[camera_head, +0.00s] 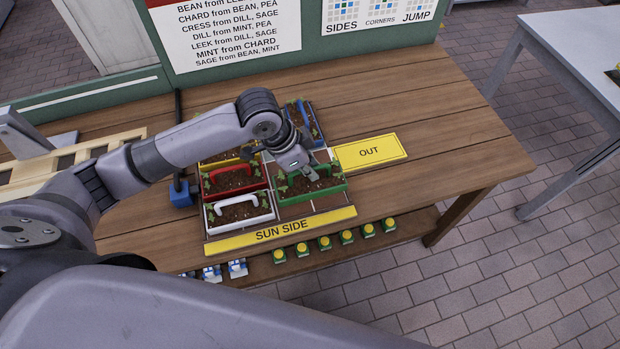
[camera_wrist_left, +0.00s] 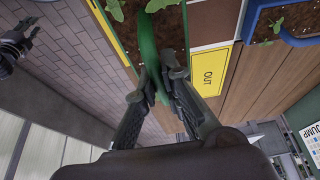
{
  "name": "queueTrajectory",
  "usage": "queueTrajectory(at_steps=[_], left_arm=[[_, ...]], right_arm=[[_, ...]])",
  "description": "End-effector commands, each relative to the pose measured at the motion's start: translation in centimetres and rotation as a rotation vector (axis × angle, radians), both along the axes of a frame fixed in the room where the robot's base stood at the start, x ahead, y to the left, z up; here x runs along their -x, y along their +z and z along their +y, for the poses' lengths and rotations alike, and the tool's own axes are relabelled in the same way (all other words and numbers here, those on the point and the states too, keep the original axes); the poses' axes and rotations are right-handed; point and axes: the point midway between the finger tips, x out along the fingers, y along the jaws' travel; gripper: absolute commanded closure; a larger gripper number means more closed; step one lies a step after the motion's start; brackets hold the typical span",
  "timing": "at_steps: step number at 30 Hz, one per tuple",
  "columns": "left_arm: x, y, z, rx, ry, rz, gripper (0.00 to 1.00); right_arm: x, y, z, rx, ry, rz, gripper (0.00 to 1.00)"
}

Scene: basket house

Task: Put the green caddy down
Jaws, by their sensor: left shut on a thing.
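The green caddy (camera_head: 325,187), filled with soil and small plants, is at the right column of the board, beside the white caddy (camera_head: 239,211). My left gripper (camera_head: 303,168) is over it, shut on its green handle. In the left wrist view the fingers (camera_wrist_left: 157,85) close around the green handle (camera_wrist_left: 147,42). I cannot tell whether the caddy's base touches the board or hangs just above it. My right gripper (camera_wrist_left: 15,45) shows at the upper left of the wrist view, too small to judge its jaws.
The red caddy (camera_head: 231,180) and a yellow caddy, partly hidden by my arm, stand in the left column. The blue caddy (camera_head: 313,120) stands at the back right. The OUT plate (camera_head: 370,152) lies right of the board; the SUN SIDE strip (camera_head: 280,231) lies in front.

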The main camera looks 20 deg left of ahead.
Motion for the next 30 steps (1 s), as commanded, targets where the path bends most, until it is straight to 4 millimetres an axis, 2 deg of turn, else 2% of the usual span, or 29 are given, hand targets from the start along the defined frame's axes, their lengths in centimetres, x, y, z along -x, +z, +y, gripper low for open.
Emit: queueTrajectory(at_steps=[3, 6, 13, 18, 25, 26, 30], left_arm=[[-0.1, -0.9, 0.0, 0.002, 0.000, -0.001, 1.00], [0.0, -2.0, 0.0, 0.000, 0.002, 0.001, 1.00], [-0.1, -5.0, -0.1, 0.002, 0.001, -0.002, 1.00], [-0.1, -5.2, 0.0, 0.002, -0.001, -0.003, 1.00], [-0.1, -5.5, 0.0, 0.001, 0.000, -0.002, 1.00], [0.0, -5.6, 0.0, 0.000, 0.000, 0.000, 0.90], [0.0, -5.5, 0.0, 0.000, 0.000, 0.000, 0.81]], right_arm=[[1.9, 0.0, -0.6, 0.008, 0.002, 0.029, 0.71], [2.3, 0.1, -0.8, 0.012, 0.002, 0.034, 0.71], [1.2, 0.4, -1.1, 0.014, 0.003, 0.019, 0.71], [0.4, 0.5, -1.0, 0.012, 0.003, 0.005, 0.71], [0.4, 0.5, -1.0, 0.012, 0.003, 0.005, 0.71], [0.4, 0.5, -1.0, 0.012, 0.003, 0.005, 0.71], [0.6, 0.5, -1.0, 0.012, 0.003, 0.008, 0.71]])
